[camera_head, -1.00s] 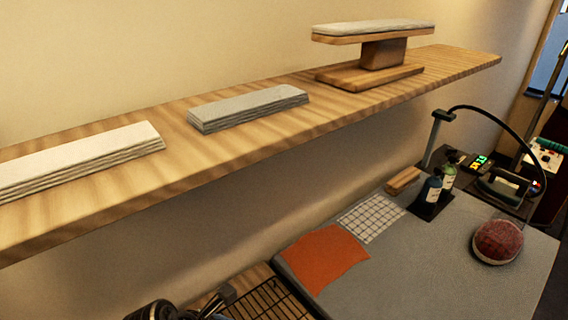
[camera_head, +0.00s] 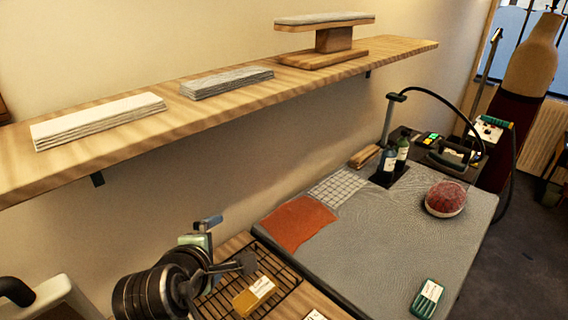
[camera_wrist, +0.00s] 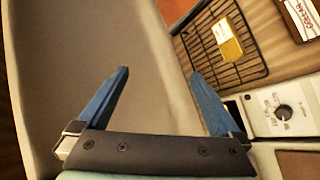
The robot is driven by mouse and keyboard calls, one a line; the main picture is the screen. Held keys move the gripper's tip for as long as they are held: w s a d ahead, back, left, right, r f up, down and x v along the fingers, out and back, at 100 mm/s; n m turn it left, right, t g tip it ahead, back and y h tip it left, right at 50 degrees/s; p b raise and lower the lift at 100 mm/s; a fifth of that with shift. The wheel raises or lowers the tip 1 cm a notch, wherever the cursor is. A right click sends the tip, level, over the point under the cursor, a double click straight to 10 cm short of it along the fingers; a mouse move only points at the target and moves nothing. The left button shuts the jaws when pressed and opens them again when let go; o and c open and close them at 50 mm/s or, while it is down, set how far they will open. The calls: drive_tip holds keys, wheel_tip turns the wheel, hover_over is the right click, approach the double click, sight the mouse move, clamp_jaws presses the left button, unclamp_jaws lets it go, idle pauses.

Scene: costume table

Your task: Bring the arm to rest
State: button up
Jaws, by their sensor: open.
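My gripper (camera_wrist: 160,73) shows in the wrist view with its two blue fingers wide apart. Nothing is between the fingers. It points at a plain beige-grey surface (camera_wrist: 95,45), and I cannot tell how far off that surface is. In the head view, dark rounded parts at the lower left look like my arm, but I cannot make out the fingers for certain there.
A wire rack (camera_head: 285,286) holds a yellow labelled block (camera_head: 253,297). A white dial device (camera_wrist: 283,113) is right of my gripper. The wall shelf (camera_head: 150,140) runs above. The grey mat (camera_head: 380,235) carries an orange cloth (camera_head: 298,223), bottles (camera_head: 389,158) and a red pincushion (camera_head: 445,199).

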drive_tip(key=d+r+m+t, duration=0.2)
drive_tip(key=r+m+t, duration=0.1)
drive_tip(key=r, duration=0.6)
drive_tip(key=d+r+m+t+y, duration=0.1)
drive_tip(key=d+r+m+t, duration=0.2)
drive_tip(key=r, duration=0.5)
drive_tip(key=d+r+m+t, duration=0.1)
drive_tip(key=r+m+t, duration=0.25)
drive_tip(key=r, duration=0.55)
drive_tip(key=s+d+r+m+t, duration=0.3)
drive_tip(key=s+r+m, duration=0.1)
drive_tip(key=s+r, duration=0.3)
drive_tip(key=s+d+r+m+t, duration=0.3)
drive_tip(key=s+r, duration=0.5)
drive_tip(key=r, duration=0.3)
drive_tip(key=shift+s+r+m+t, duration=0.25)
drive_tip(key=shift+m+t, duration=0.3)
drive_tip(key=shift+m, duration=0.4)
drive_tip(key=shift+d, duration=0.1)
